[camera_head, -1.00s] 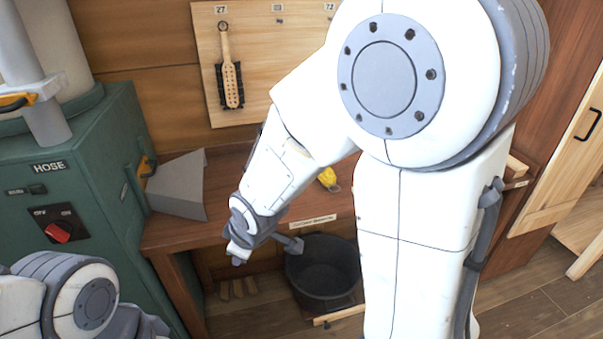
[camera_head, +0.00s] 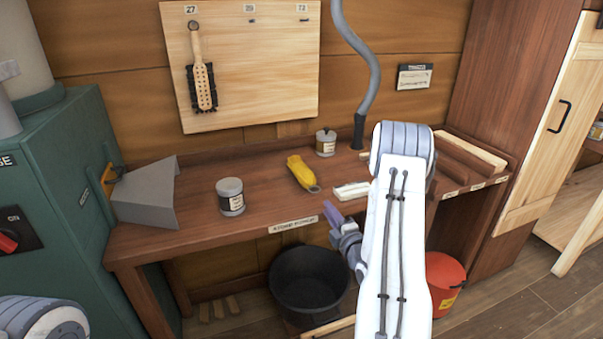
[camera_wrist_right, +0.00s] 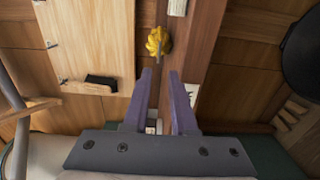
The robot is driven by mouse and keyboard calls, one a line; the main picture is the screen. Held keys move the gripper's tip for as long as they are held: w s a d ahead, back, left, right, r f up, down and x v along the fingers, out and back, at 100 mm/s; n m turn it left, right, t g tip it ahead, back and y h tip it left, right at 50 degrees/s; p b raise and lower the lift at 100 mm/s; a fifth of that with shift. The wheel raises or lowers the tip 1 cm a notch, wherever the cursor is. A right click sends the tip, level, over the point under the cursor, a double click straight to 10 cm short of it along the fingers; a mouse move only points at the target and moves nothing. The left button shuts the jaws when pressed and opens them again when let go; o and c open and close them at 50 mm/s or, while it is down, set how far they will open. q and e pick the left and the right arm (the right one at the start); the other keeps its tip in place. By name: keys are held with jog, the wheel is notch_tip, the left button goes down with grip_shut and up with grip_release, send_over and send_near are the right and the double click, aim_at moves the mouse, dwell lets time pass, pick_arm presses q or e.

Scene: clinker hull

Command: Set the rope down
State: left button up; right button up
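A yellow bundle (camera_head: 301,171), which may be the rope, lies on the wooden workbench (camera_head: 265,205) with a grey ring at its front end. It also shows in the right wrist view (camera_wrist_right: 158,42), beyond my fingertips and apart from them. My right gripper (camera_head: 332,213) is in front of the bench's front edge, below and right of the bundle. In the right wrist view its two purple fingers (camera_wrist_right: 160,73) stand apart with nothing seen held between them. My left gripper is out of view; only part of that arm shows at the lower left.
A labelled can (camera_head: 230,197), a grey wedge-shaped piece (camera_head: 150,195), a smaller can (camera_head: 325,142) and a white block (camera_head: 350,190) are on the bench. A black tub (camera_head: 308,283) and red bucket (camera_head: 445,282) stand below. A brush (camera_head: 201,85) hangs on the board.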

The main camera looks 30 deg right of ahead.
aim_at(313, 193)
jog(key=x, duration=0.4)
jog(key=shift+w+r+p, duration=0.1)
jog(key=shift+w+p, duration=0.1)
jog(key=shift+p, duration=0.2)
jog(key=w+p, duration=0.1)
jog(key=w, duration=0.3)
jog(key=shift+w, duration=0.15)
jog(key=shift+w+d, duration=0.2)
jog(key=shift+w, duration=0.3)
grip_shut()
dwell(0.4)
